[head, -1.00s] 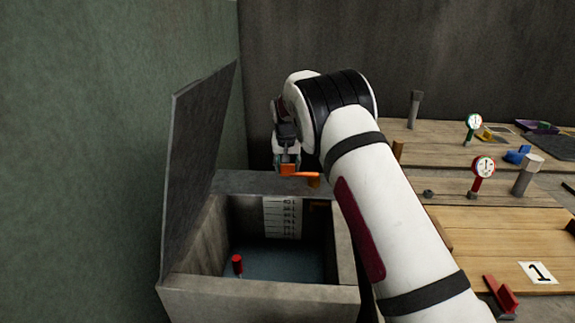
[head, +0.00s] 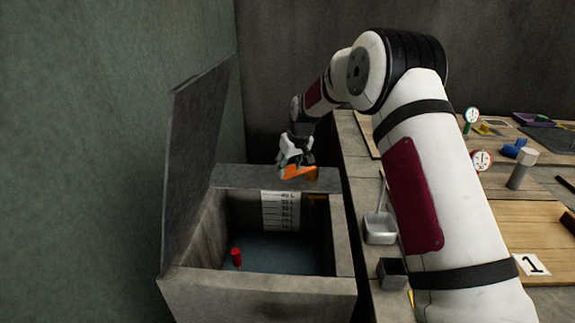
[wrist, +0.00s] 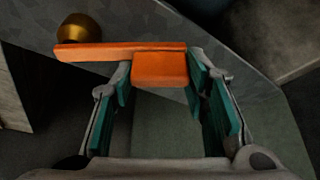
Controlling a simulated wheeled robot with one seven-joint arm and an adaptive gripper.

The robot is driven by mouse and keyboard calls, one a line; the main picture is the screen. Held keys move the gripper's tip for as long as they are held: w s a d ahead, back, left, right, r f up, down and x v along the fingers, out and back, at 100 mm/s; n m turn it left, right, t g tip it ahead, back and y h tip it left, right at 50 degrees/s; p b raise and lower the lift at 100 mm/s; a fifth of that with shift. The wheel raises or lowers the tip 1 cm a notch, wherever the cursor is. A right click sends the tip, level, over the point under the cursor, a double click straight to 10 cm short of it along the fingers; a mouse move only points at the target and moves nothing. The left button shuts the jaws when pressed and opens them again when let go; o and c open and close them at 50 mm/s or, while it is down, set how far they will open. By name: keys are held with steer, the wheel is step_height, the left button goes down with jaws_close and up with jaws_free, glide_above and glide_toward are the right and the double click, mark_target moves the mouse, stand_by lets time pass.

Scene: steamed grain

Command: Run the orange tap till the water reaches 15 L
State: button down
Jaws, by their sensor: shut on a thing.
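The orange tap handle (head: 300,174) is at the back rim of the grey stone tank (head: 262,287). My gripper (head: 294,162) reaches down to it from behind. In the wrist view, the handle's orange block (wrist: 160,69) lies between the teal finger pads, and my gripper (wrist: 160,85) is shut on it. A brass knob (wrist: 80,29) is at the lever's far end. Dark water (head: 275,254) covers the tank's bottom, around the lower end of the white scale (head: 281,211). Its top mark looks like 40 L; the exact level is too small to read. No stream shows clearly.
The tank's lid (head: 195,165) stands open at the left. A red-topped float (head: 237,257) is in the water. Gauges and boards lie farther right.

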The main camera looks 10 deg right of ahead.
steer(key=shift+s, duration=0.1)
stand_by(0.3)
steer(key=c, duration=0.9)
jaws_free()
steer(key=v, duration=1.2)
